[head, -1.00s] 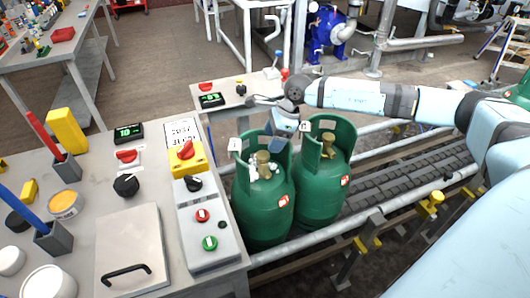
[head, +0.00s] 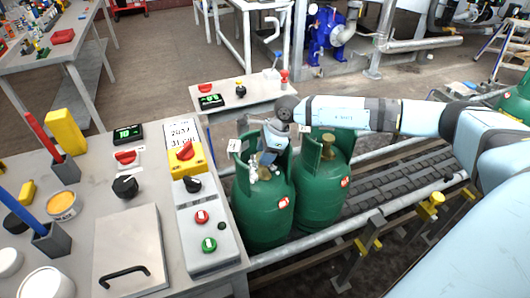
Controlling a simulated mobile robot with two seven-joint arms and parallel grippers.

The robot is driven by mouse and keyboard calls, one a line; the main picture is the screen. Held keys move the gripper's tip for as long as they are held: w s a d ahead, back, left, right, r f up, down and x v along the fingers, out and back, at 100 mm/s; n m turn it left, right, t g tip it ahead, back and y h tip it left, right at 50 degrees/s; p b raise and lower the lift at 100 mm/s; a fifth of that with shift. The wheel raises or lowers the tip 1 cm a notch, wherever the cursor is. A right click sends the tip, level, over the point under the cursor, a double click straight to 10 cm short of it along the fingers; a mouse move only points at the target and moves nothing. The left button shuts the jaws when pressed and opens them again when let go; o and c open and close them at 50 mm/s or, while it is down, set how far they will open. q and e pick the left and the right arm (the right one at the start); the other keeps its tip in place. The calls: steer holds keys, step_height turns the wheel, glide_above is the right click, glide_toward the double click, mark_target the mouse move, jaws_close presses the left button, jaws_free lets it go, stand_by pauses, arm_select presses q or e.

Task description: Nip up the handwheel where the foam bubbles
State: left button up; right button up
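Two green gas cylinders stand upright side by side on the conveyor. The left cylinder (head: 262,208) has white foam (head: 253,172) around its valve, inside the collar. The right cylinder (head: 322,192) shows a brass valve (head: 328,146) with no foam visible. My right gripper (head: 267,159) points down inside the left cylinder's collar, at the top of the foamy valve. It covers the handwheel, and I cannot tell whether its fingers are open or closed on it. My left gripper is not in view.
The conveyor (head: 395,185) runs off to the right with rails and yellow clamps (head: 437,199). A grey bench (head: 80,215) with a control box (head: 206,230), displays and knobs stands close on the left. A smaller table (head: 240,96) stands behind the cylinders.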

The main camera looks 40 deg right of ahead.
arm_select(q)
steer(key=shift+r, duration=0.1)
arm_select(e)
steer(key=m+t+p, duration=0.1)
steer(key=m, duration=0.2)
steer(key=shift+s+h, duration=0.1)
steer(key=shift+h, duration=0.3)
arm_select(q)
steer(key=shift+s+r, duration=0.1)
arm_select(e)
steer(key=shift+a+m+t+h, duration=0.15)
steer(key=shift+m+t+h, duration=0.25)
steer(key=shift+m, duration=1.2)
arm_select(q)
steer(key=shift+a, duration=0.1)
arm_select(e)
steer(key=o, duration=0.9)
steer(key=shift+o, duration=0.2)
steer(key=shift+r, duration=0.1)
arm_select(q)
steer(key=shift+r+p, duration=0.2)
steer(key=shift+p, duration=0.5)
arm_select(e)
steer(key=v, duration=1.3)
steer(key=shift+s+r, duration=0.2)
steer(key=shift+r, duration=0.15)
